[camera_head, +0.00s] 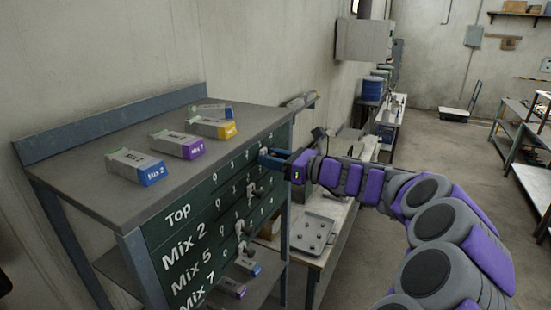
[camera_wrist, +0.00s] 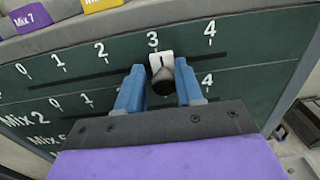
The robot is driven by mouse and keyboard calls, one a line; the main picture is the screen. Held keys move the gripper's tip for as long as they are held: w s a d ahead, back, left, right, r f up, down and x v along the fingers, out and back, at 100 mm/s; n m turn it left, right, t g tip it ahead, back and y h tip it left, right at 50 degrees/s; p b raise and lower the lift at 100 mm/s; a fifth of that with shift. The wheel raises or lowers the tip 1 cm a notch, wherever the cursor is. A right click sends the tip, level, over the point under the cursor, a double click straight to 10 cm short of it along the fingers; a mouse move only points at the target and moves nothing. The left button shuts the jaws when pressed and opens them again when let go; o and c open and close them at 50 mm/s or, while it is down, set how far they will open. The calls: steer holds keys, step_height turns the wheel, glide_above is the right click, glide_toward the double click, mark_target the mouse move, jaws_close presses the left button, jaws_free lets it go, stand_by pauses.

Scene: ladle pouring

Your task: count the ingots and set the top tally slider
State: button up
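Several grey ingots with coloured labelled ends lie on the cabinet top (camera_head: 95,205): a blue Mix 2 ingot (camera_head: 135,166), a purple Mix 7 ingot (camera_head: 178,144), a yellow-ended ingot (camera_head: 212,128) and a blue-ended one (camera_head: 210,110) at the back, its label unreadable. The green tally board (camera_head: 178,215) has rows Top, Mix 2, Mix 5 and Mix 7. In the wrist view, the top slider (camera_wrist: 162,63) has its white marker at or just right of the 3.
More ingots (camera_head: 246,266) lie on the shelf below the board, partly hidden. Lower sliders (camera_head: 252,190) stick out under my gripper. A bench with a metal tray (camera_head: 312,232) stands right of the cabinet. Open floor (camera_head: 440,150) lies farther right.

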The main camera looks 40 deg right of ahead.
mark_target(272, 147)
steer(key=shift+a+r, duration=0.15)
steer(key=shift+a, duration=0.6)
steer(key=shift+c, duration=1.4)
steer(key=shift+d, duration=0.25)
steer(key=c, duration=0.3)
steer(key=shift+w+d+f, duration=0.2)
steer(key=shift+d+f, duration=0.1)
steer(key=shift+d, duration=0.3)
jaws_close()
steer(key=shift+a, duration=0.1)
steer(key=shift+r+p, duration=0.2)
steer(key=shift+p, duration=0.3)
steer(key=shift+w+d+r+p, duration=0.15)
steer(key=shift+d+p, duration=0.1)
steer(key=shift+p, duration=0.25)
steer(key=d+p, duration=0.1)
steer(key=w+d+p, duration=0.1)
steer(key=d+p, duration=0.1)
steer(key=w+d+p, duration=0.1)
steer(key=d, duration=0.1)
steer(key=shift+d+f, duration=0.15)
steer(key=shift+f, duration=0.15)
steer(key=shift+s, duration=0.1)
steer(key=shift+a, duration=0.2)
